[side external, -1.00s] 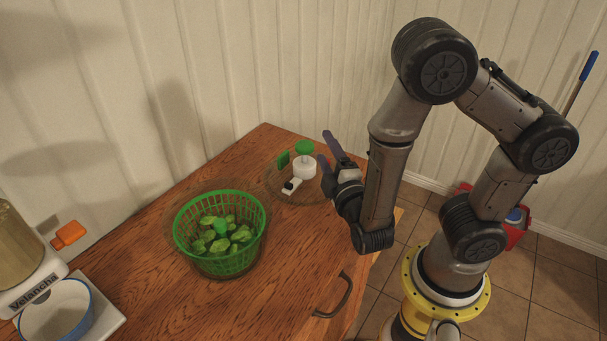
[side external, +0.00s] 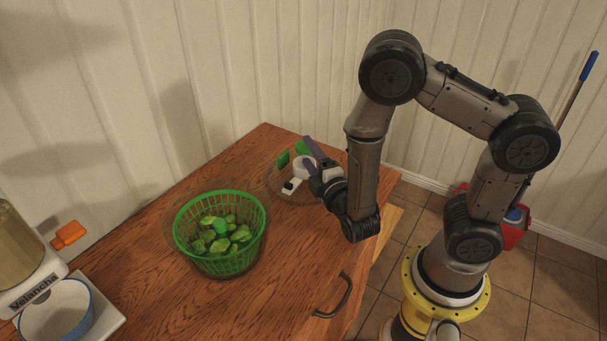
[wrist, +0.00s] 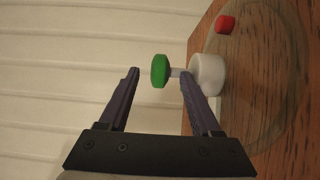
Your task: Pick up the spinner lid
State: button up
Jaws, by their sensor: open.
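The spinner lid (side external: 299,169) lies on the wooden counter near its back right corner. It is a clear disc with a white hub and a green knob on a thin stem; the white hub (wrist: 208,75) and green knob (wrist: 160,71) show clearly in the wrist view. My gripper (wrist: 158,73) is open, and in the wrist view the knob appears between its fingertips, with the right finger crossing near the stem. I cannot tell whether either finger touches it. In the side view my gripper (side external: 309,157) partly covers the lid.
A green spinner basket (side external: 181,232) with leafy greens sits in a clear bowl left of the lid. A blue-rimmed bowl (side external: 57,308) and a Velancha appliance (side external: 37,286) stand at the far left. The wall (side external: 310,60) is close behind. A drawer handle (side external: 346,296) projects at the counter front.

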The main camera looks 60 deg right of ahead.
jog(key=shift+x, duration=3.3)
grip_shut()
